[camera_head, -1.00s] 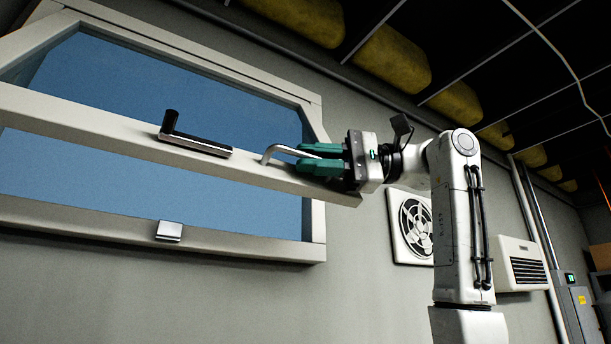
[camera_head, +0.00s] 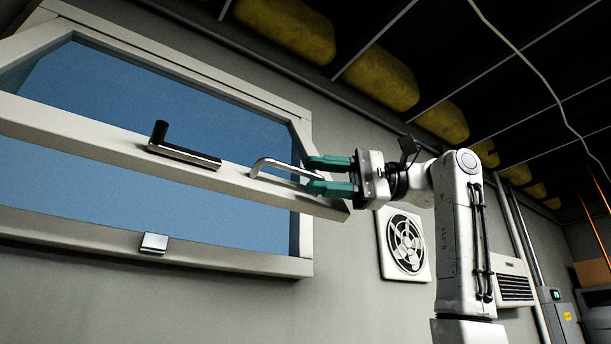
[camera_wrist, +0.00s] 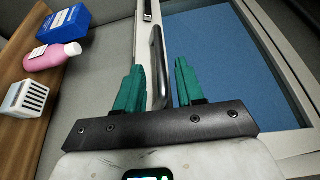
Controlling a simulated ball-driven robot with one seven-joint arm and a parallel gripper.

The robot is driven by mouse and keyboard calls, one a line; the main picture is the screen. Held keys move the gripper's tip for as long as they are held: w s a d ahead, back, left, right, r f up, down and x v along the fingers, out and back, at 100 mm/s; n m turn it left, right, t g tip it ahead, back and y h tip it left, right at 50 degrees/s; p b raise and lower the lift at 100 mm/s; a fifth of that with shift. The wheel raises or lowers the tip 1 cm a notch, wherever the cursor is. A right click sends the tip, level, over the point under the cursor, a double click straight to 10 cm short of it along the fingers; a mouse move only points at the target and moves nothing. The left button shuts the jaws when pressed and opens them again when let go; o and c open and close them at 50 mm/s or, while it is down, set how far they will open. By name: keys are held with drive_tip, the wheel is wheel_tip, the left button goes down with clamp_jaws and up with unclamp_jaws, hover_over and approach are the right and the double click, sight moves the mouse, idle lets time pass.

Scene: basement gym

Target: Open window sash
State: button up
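The window (camera_head: 150,95) fills the left of the head view. The pale sash rail (camera_head: 95,140) crosses it at a slant, standing out from the surrounding frame and overlapping its right side. A silver bar handle (camera_head: 284,167) is fixed near the rail's right end. My gripper (camera_head: 310,175) is at that handle, its green fingers spread apart. In the wrist view the handle (camera_wrist: 157,62) runs between the two fingers, with a gap on each side. A black lever handle (camera_head: 184,152) sits on the rail further left.
A small silver latch (camera_head: 154,243) is on the window's lower frame. A wall fan (camera_head: 405,244) and a white vented unit (camera_head: 514,285) are to the right. The wrist view shows a wooden shelf (camera_wrist: 28,62) with a pink bottle (camera_wrist: 52,57) and a blue box (camera_wrist: 64,30).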

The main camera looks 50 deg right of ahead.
drive_tip(key=v, duration=0.7)
drive_tip(key=shift+s+d, duration=0.1)
drive_tip(key=shift+d, duration=0.05)
idle(0.4)
